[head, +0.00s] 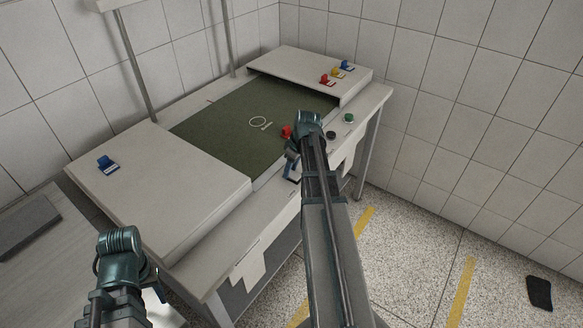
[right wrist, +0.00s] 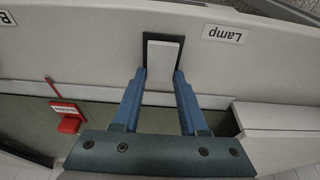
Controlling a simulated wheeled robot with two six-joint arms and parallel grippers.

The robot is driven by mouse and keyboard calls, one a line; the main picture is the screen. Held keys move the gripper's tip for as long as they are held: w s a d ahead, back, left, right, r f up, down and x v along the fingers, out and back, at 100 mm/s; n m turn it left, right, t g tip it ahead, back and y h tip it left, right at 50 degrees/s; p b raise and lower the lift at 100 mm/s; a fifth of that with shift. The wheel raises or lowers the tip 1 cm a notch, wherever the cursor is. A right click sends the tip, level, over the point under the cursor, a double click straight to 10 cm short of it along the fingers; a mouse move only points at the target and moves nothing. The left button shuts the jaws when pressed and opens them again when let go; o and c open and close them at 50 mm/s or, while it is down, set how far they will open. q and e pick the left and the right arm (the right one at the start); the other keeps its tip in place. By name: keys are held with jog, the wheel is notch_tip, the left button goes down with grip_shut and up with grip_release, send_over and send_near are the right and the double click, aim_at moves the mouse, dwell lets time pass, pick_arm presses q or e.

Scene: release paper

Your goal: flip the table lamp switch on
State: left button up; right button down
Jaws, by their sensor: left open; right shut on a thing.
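The lamp switch (right wrist: 163,54) is a white rocker in a black frame on the table's pale front panel, in the right wrist view. The upside-down label "Lamp" (right wrist: 225,33) is beside it. My right gripper (right wrist: 160,74) has its two blue fingertips at either side of the rocker's near end, shut on it. In the head view my right gripper (head: 291,166) is at the table's front edge, and I cannot make out the switch there. My left gripper (head: 158,291) is open at the bottom left, away from the switch, mostly hidden behind its own wrist.
The worktable has a green mat (head: 225,125) between two raised pale panels. A red button (head: 286,132), a black knob (head: 331,135) and a green button (head: 349,118) lie near my right wrist. A blue switch (head: 107,166) is on the left panel. Tiled walls stand behind.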

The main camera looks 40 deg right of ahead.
aim_at(292, 175)
pick_arm(q)
jog(key=shift+r, duration=0.25)
pick_arm(e)
jog(key=shift+w+g, duration=0.3)
jog(key=shift+g, duration=0.1)
jog(key=shift+s+g, duration=0.1)
jog(key=shift+g, duration=0.3)
jog(key=shift+a, duration=0.1)
jog(key=shift+c, duration=2.2)
grip_release()
pick_arm(q)
jog(key=shift+r, duration=0.15)
notch_tip(292, 175, up, 13)
jog(key=p, duration=1.3)
jog(key=shift+r+p, duration=0.2)
jog(key=shift+p, duration=0.2)
pick_arm(e)
notch_tip(292, 175, up, 14)
jog(key=s, duration=0.1)
jog(key=shift+s+d+f, duration=0.15)
jog(key=shift+d+f, duration=0.05)
jog(key=shift+a, duration=0.1)
